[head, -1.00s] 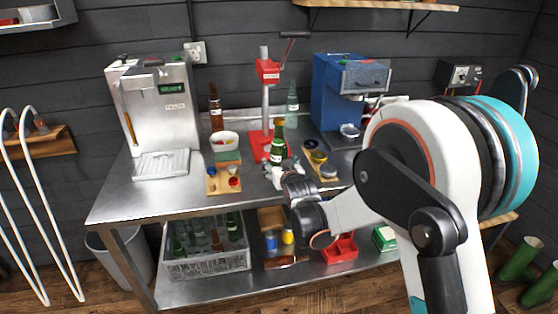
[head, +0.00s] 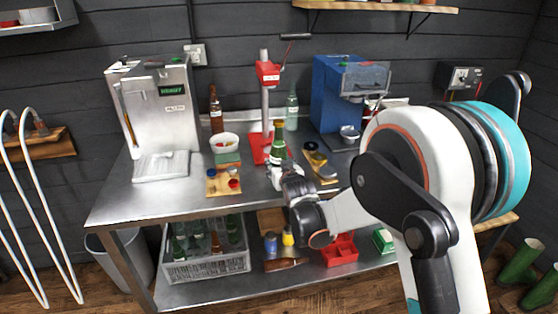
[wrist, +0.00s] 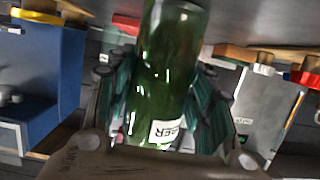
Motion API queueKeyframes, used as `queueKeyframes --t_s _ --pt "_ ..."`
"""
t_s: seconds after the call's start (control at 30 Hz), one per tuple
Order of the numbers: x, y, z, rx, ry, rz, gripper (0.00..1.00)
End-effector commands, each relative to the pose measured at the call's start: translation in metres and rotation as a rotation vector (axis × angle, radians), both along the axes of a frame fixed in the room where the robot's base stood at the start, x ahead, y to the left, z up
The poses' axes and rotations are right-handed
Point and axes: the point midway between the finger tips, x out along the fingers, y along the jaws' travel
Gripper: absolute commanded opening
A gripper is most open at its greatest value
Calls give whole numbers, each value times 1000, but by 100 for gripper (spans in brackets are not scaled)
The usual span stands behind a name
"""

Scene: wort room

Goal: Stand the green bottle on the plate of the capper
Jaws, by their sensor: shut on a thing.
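The green bottle (head: 278,142) is upright in my gripper (head: 279,166), in front of the red capper (head: 268,73). In the wrist view the bottle (wrist: 168,75) fills the middle, with a pale label (wrist: 167,131) near the gripper's palm. The fingers of my gripper (wrist: 165,95) close on it from both sides. The capper has a red head on a grey column and a red base plate (head: 259,156). The bottle overlaps the plate's right part in the head view. I cannot tell whether the bottle's bottom touches anything, as my gripper hides it.
A wooden board with caps (head: 224,180) and a white bowl (head: 224,142) lie to the left. A second cap board (head: 319,165) is close on the right. A brown bottle (head: 216,110) and a clear bottle (head: 292,108) stand behind. A blue machine (head: 335,95) stands at right.

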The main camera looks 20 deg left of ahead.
Motion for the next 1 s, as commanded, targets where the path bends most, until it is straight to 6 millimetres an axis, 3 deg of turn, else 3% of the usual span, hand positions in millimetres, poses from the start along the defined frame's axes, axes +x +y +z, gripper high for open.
queueKeyframes --t_s 0.5,1.0 --pt "0 0 20 1 -1 0 30" --pt "-8 -6 22 0 -1 -1 30"
